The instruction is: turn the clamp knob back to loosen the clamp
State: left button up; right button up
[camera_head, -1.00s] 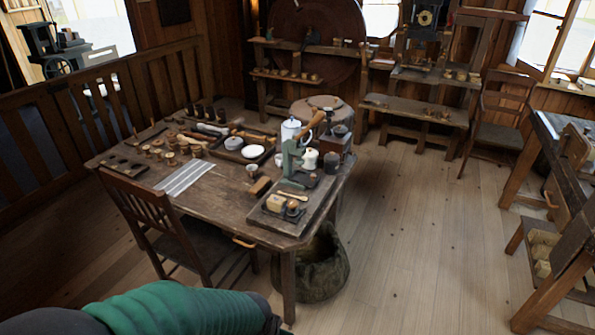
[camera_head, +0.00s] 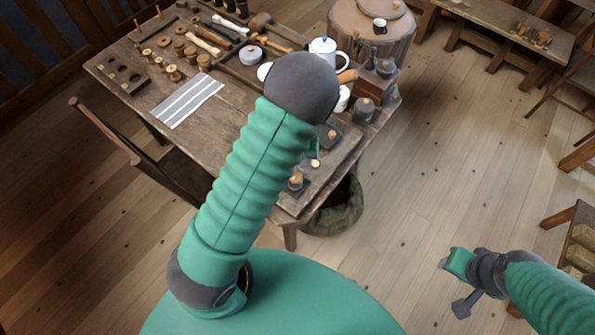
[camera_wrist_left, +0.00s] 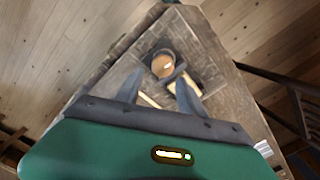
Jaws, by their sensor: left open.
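A round wooden knob (camera_wrist_left: 163,66) on a dark mount, which I take for the clamp knob, shows in the left wrist view near a pale wooden block (camera_wrist_left: 186,84). In the head view a small wooden knob (camera_head: 297,177) stands at the table's near corner, right of my left arm. My left gripper (camera_wrist_left: 158,79) is open and empty, its two dark fingers pointing toward the knob, which shows just beyond the tips. Contact cannot be told. In the head view the arm covers the gripper and much of the board.
The wooden table (camera_head: 215,128) holds a striped cloth (camera_head: 187,100), several spools, tools and a white pot (camera_head: 323,50). A chair (camera_head: 135,155) stands at its near left side. A dark sack (camera_head: 338,212) sits below the near corner. Open floor lies to the right.

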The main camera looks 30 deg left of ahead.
aim_at(296, 176)
pick_arm(q)
jog(key=f, duration=0.4)
jog(key=shift+s+f, duration=0.3)
jog(key=shift+s, duration=0.1)
jog(key=shift+f, duration=0.35)
jog(key=shift+w+a+f, duration=0.2)
jog(key=shift+w+f, duration=0.05)
jog(key=shift+s+d, duration=0.1)
jog(key=shift+d, duration=0.05)
grip_shut()
pick_arm(e)
jog(key=shift+s+r, duration=0.15)
jog(key=shift+s, duration=0.25)
